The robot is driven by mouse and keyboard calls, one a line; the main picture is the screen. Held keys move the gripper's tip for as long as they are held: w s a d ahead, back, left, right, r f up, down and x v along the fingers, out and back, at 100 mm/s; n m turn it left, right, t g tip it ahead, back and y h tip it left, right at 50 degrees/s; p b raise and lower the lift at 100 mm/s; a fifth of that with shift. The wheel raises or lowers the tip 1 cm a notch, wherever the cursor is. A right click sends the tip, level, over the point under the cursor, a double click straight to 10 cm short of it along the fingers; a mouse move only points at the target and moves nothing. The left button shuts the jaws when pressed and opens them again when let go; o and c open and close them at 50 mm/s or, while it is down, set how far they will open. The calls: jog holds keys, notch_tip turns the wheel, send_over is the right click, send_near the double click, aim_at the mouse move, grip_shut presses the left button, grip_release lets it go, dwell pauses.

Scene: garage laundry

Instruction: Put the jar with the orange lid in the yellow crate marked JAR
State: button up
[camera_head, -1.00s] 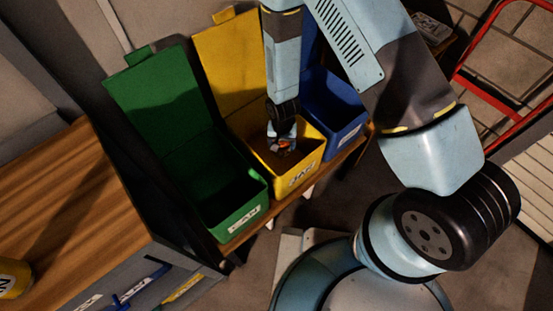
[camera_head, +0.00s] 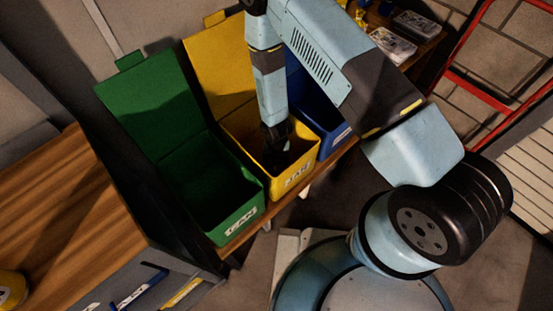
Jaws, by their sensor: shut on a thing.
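The yellow crate (camera_head: 237,125), its lid raised at the back, has a white label on its front that appears to read JAR. My gripper (camera_head: 279,160) points down inside this crate, below its rim, in deep shadow. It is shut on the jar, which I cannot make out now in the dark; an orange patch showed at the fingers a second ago. Whether the jar touches the crate floor is hidden.
The green crate (camera_head: 231,216), marked CAN, stands open to the left. A blue crate (camera_head: 329,126) stands close on the right. A wooden worktop (camera_head: 75,215) holds a yellow item (camera_head: 12,288) at lower left. A red metal frame (camera_head: 484,102) is at upper right.

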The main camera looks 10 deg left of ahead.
jog(key=shift+f, duration=0.25)
jog(key=o, duration=1.3)
jog(key=shift+c, duration=0.2)
notch_tip(320, 180, up, 12)
jog(key=shift+r, duration=0.25)
